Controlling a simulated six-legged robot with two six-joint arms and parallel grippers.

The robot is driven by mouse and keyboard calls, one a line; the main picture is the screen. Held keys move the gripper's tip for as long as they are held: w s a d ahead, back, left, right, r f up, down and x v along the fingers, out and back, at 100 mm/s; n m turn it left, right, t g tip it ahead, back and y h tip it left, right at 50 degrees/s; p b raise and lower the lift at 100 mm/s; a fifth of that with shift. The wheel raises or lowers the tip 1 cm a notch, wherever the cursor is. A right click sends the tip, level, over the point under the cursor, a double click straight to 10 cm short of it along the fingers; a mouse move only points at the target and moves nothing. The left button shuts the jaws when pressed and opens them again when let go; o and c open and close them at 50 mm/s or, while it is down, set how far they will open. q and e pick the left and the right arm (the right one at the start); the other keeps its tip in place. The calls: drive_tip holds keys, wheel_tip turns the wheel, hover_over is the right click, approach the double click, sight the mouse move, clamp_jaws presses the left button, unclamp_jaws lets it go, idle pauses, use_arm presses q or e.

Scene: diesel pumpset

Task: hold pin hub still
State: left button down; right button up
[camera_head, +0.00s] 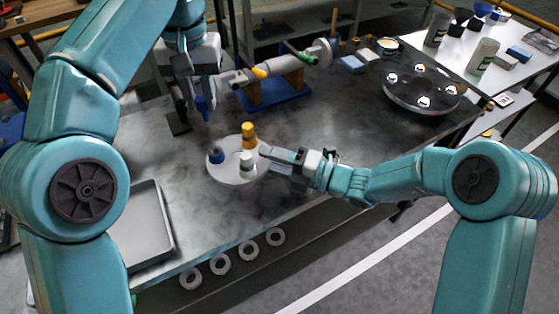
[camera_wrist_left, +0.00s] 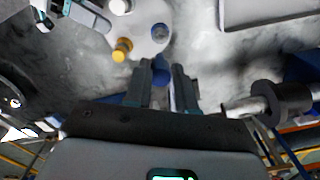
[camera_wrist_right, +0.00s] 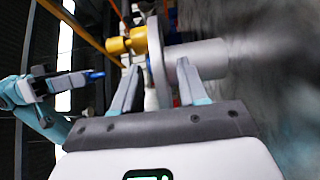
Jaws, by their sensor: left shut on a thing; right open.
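The pin hub is a pale round disc (camera_head: 225,172) on the bench, carrying a yellow pin (camera_head: 248,134), a blue pin (camera_head: 215,155) and a white pin (camera_head: 246,160). In the right wrist view the disc (camera_wrist_right: 157,65) appears edge-on between the fingers, with a white cylinder (camera_wrist_right: 210,58) on one side. My right gripper (camera_head: 266,158) is open at the disc's right edge; contact cannot be told. My left gripper (camera_head: 192,108) is shut on a blue pin (camera_head: 202,110), above the bench behind the disc. The held pin also shows between the left fingers (camera_wrist_left: 161,72).
A shaft (camera_head: 275,68) lies on a blue stand (camera_head: 275,95) behind. A dark round plate (camera_head: 425,105) sits back right. A metal tray (camera_head: 150,230) is front left. Several white rings (camera_head: 220,264) sit below the bench's front edge.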

clamp_jaws()
idle(1.3)
drive_tip(key=shift+c, duration=0.8)
unclamp_jaws()
drive_tip(key=shift+c, duration=0.3)
clamp_jaws()
idle(0.8)
